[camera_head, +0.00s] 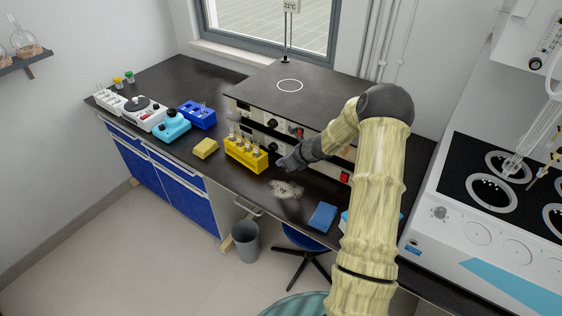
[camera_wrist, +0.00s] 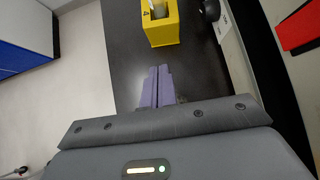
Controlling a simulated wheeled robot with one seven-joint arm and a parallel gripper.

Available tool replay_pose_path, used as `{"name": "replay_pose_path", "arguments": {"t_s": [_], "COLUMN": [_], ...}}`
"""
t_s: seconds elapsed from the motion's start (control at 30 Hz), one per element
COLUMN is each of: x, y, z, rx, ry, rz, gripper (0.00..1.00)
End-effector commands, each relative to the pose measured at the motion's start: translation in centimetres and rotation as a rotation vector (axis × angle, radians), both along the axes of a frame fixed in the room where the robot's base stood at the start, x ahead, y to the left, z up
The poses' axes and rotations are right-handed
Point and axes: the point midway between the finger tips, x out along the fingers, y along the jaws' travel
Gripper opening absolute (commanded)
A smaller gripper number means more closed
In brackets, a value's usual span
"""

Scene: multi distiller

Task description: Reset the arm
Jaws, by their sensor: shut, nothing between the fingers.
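My arm reaches over the dark bench (camera_head: 222,182) from the right in the head view. My gripper (camera_head: 280,163) is just right of a yellow rack (camera_head: 246,157) that holds several small vials. In the wrist view my gripper's two purple-grey fingers (camera_wrist: 157,84) lie together with nothing between them. The near end of the yellow rack (camera_wrist: 162,28) shows ahead of the fingertips, apart from them. The gripper is above the bench top, close to the front of the grey instrument (camera_head: 275,137).
A yellow sponge-like block (camera_head: 205,148), a blue rack (camera_head: 198,114) and a cyan device (camera_head: 171,126) stand left. A grey powdery patch (camera_head: 287,189) and a blue pad (camera_head: 322,217) lie near the bench front. A multi-ring heater unit (camera_head: 490,192) with glassware is at right.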

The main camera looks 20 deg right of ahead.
Motion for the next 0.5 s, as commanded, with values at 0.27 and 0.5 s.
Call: {"name": "replay_pose_path", "arguments": {"t_s": [0.27, 0.5], "x": [0.08, -0.38], "y": [0.34, 1.09], "z": [-0.05, 0.53], "rx": [0.0, -0.04], "ry": [0.0, -0.006], "rz": [0.004, 0.058], "gripper": [0.0, 0.0]}}
